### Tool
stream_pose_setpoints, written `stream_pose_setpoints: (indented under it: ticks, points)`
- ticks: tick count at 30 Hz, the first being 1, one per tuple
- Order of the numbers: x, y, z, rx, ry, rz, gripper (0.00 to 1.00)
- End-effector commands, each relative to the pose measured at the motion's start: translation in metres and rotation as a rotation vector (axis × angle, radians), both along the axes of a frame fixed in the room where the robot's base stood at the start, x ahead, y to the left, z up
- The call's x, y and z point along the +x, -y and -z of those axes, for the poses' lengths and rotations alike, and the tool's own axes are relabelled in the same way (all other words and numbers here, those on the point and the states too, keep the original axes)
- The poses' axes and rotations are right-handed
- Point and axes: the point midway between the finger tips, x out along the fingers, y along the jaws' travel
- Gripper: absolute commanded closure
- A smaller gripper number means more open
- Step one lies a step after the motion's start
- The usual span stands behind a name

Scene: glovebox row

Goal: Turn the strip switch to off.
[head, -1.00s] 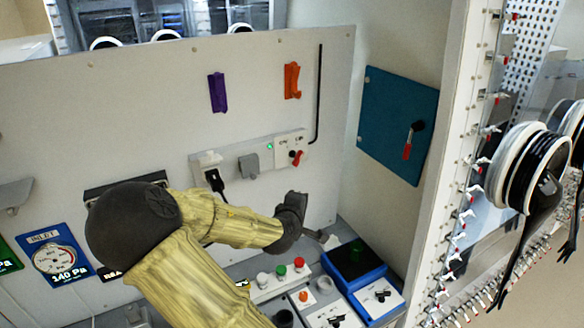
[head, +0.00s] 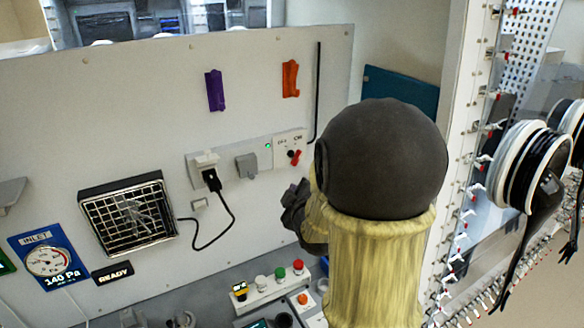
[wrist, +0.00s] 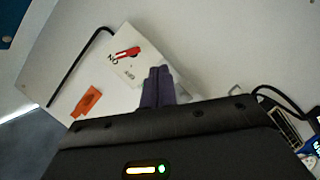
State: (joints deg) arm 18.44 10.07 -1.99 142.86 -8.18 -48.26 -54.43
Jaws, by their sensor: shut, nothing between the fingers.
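The strip switch (head: 295,156) is a small red-handled knob at the right end of the pale power strip on the back wall. OFF and ON lettering stands above it, and a green light is lit to its left. In the wrist view the red handle (wrist: 127,53) lies beside the ON lettering. My gripper (wrist: 158,84) shows there as two dark fingers, together and empty, to the right of and apart from the switch. In the head view my dark wrist end is below the strip; the fingertips cannot be made out.
A black plug (head: 210,178) with a looping cord sits left of a grey socket cover (head: 246,165). An orange hook (head: 290,78), a purple hook (head: 215,90) and a black rod (head: 318,90) are above. Buttons on a white box (head: 265,292) stand below.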

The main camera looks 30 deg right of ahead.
Motion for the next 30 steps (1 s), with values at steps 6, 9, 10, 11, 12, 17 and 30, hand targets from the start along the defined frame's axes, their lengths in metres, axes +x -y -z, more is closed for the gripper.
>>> stream_pose_setpoints:
  ticks: [6, 9, 10, 11, 12, 17, 30]
  points:
    - [-0.01, -0.014, -0.044, -0.055, 0.115, -0.06, 1.0]
    - [-0.011, -0.018, -0.05, -0.065, 0.128, -0.071, 1.0]
    - [-0.011, -0.018, -0.05, -0.066, 0.129, -0.073, 1.0]
    - [-0.011, -0.019, -0.051, -0.067, 0.13, -0.075, 1.0]
    - [-0.011, -0.02, -0.05, -0.066, 0.129, -0.077, 1.0]
    - [-0.01, -0.022, -0.05, -0.065, 0.128, -0.081, 1.0]
    - [0.017, -0.014, -0.048, -0.061, 0.126, -0.075, 1.0]
